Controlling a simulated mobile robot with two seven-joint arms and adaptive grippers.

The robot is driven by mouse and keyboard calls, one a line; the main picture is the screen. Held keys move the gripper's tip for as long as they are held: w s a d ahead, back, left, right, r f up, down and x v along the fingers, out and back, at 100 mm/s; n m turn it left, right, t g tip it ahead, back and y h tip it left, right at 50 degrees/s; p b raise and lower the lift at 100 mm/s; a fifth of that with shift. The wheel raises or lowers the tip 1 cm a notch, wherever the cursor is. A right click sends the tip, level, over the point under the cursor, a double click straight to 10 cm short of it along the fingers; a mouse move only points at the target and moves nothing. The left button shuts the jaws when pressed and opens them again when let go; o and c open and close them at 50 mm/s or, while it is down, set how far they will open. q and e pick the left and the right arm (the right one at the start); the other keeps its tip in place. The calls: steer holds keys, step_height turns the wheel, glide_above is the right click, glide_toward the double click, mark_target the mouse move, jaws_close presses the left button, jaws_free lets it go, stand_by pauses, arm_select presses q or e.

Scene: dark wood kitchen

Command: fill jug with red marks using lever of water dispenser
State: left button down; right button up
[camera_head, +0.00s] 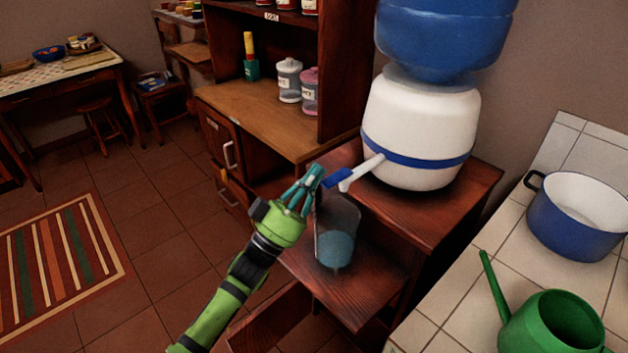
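The water dispenser (418,128) is a white rounded body with a blue band and a blue bottle (440,40) on top. Its white spout (362,172) points left and ends at a blue lever (338,179). A clear jug (337,215) stands below the spout on a lower wooden step, with blue-tinted water (335,249) in its lower part; I cannot make out red marks. My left gripper (309,181) has its teal fingertips close beside the lever's left end. I cannot tell whether they touch it or how far they are open. My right gripper is out of view.
The wooden stand (440,205) holds the dispenser. A tiled counter (455,312) at right carries a blue pot (575,232) and a green watering can (550,325). A wooden cabinet (260,105) with jars stands behind. The floor at left is open, with a striped rug (60,265).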

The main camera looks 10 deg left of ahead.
arm_select(q)
steer(key=b+v, duration=0.2)
steer(key=v, duration=0.8)
steer(key=shift+b, duration=0.35)
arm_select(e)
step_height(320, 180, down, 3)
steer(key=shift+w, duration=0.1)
arm_select(q)
steer(key=shift+s, duration=0.15)
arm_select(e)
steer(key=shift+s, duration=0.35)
